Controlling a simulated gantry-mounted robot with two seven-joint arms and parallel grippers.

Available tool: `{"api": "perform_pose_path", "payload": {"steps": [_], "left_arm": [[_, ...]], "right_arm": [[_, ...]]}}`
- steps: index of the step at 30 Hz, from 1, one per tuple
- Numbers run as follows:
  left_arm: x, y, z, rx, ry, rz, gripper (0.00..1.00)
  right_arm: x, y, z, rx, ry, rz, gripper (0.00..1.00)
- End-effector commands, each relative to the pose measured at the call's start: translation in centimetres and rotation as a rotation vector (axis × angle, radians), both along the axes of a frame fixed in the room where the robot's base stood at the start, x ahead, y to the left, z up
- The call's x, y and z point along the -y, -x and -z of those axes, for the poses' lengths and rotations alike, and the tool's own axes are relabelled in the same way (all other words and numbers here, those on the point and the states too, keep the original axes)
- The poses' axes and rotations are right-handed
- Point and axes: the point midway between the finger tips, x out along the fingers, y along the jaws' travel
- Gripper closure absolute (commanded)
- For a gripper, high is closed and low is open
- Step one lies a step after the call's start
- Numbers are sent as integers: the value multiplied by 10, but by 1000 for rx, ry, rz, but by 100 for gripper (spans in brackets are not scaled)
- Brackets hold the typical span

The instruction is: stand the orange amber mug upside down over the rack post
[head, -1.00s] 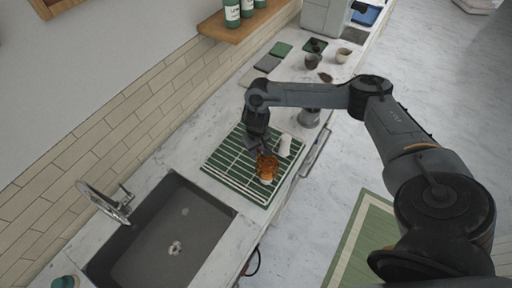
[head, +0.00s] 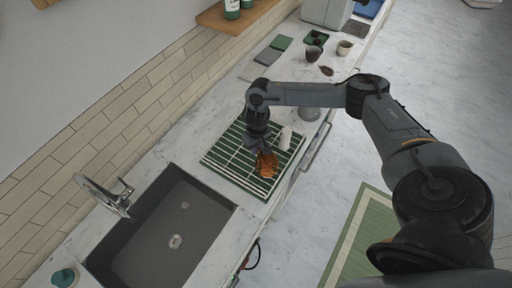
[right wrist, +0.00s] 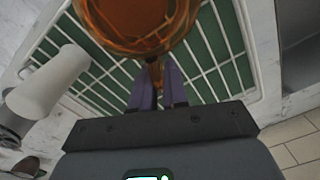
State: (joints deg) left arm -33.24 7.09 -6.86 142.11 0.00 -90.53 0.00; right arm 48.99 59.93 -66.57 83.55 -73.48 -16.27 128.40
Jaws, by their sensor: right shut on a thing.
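The orange amber mug (head: 267,166) is see-through and is held above the front part of the green rack mat with white bars (head: 226,170). My right gripper (head: 260,149) is shut on it. In the right wrist view the purple fingers (right wrist: 158,92) pinch a narrow part of the mug (right wrist: 135,22), whose round body fills the top of the picture and is cut off. A white, slightly tapered cylinder (head: 286,138) stands on the rack close to the mug and apart from it; it also shows in the right wrist view (right wrist: 48,82). I cannot tell whether it is the post. My left gripper is not in view.
A grey sink (head: 165,232) with a tap (head: 112,198) lies left of the rack. A grey metal pot (head: 310,112) stands behind the rack. Dark and pale cups (head: 345,47) and flat mats (head: 267,56) are further back. The tiled wall bounds the counter's left side.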

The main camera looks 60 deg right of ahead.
Motion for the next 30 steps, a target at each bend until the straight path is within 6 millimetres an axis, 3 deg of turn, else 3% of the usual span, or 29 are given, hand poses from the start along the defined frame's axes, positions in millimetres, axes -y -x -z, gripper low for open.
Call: {"api": "perform_pose_path", "payload": {"steps": [15, 16, 21, 30], "left_arm": [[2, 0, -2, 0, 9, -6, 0], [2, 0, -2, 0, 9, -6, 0], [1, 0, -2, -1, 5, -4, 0], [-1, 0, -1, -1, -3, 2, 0]], "right_arm": [[0, 0, 5, 0, 0, 0, 100], [0, 0, 5, 0, 0, 0, 82], [0, 0, 5, 0, 0, 0, 57], [0, 0, 4, 0, 0, 0, 57]]}}
